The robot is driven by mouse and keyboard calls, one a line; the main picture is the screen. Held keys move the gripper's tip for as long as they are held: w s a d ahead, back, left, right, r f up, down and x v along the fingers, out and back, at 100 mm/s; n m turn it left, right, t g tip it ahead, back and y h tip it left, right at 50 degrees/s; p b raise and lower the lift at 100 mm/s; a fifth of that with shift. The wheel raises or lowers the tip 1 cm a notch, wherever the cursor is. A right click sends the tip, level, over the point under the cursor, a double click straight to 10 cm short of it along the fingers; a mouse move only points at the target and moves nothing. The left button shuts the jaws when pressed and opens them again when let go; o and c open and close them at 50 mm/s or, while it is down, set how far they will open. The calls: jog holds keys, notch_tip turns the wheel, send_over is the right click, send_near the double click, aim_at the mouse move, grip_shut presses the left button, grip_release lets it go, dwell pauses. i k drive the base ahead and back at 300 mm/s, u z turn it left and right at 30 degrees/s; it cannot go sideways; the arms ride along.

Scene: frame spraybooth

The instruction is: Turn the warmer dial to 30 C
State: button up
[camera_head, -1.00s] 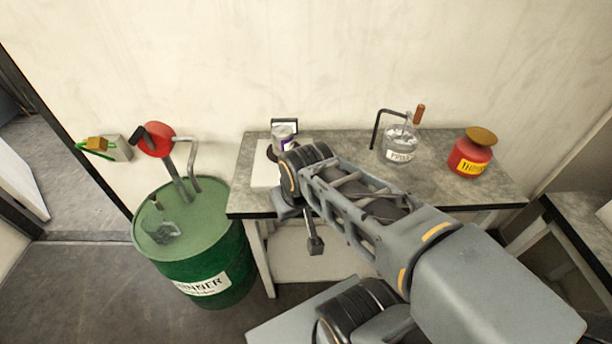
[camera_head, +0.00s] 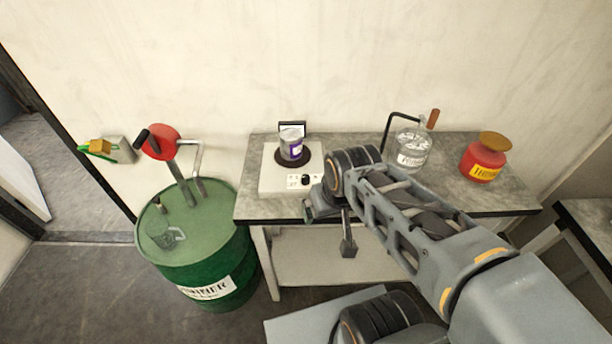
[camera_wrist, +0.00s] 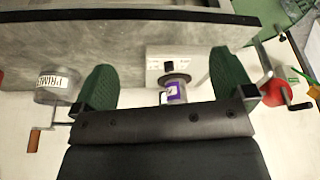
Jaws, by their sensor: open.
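The warmer (camera_head: 266,178) is a white box at the left end of the grey bench, with a dark round plate on top and a black dial (camera_head: 306,180) on its front panel. A grey can with a purple and white label (camera_head: 291,146) stands on the plate. In the wrist view the dial (camera_wrist: 169,66) shows on the white front panel, between the fingers in the picture and apart from them. My gripper (camera_wrist: 168,88) is open and empty, with green finger pads. In the head view it sits at the bench's front edge, mostly hidden by my arm. The dial's setting is too small to read.
A glass jar labelled PRIMER (camera_head: 412,150) and a red thinner can (camera_head: 482,158) stand on the bench (camera_head: 450,178), right of my arm. A green drum (camera_head: 195,262) with a red-wheeled pump (camera_head: 160,142) stands left of the bench. A small box is on the wall.

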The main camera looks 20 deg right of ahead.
aim_at(305, 181)
jog(key=z, duration=0.05)
jog(key=k, duration=1.05)
jog(key=u, duration=0.65)
jog(key=i, duration=1.25)
jog(key=z, duration=0.7)
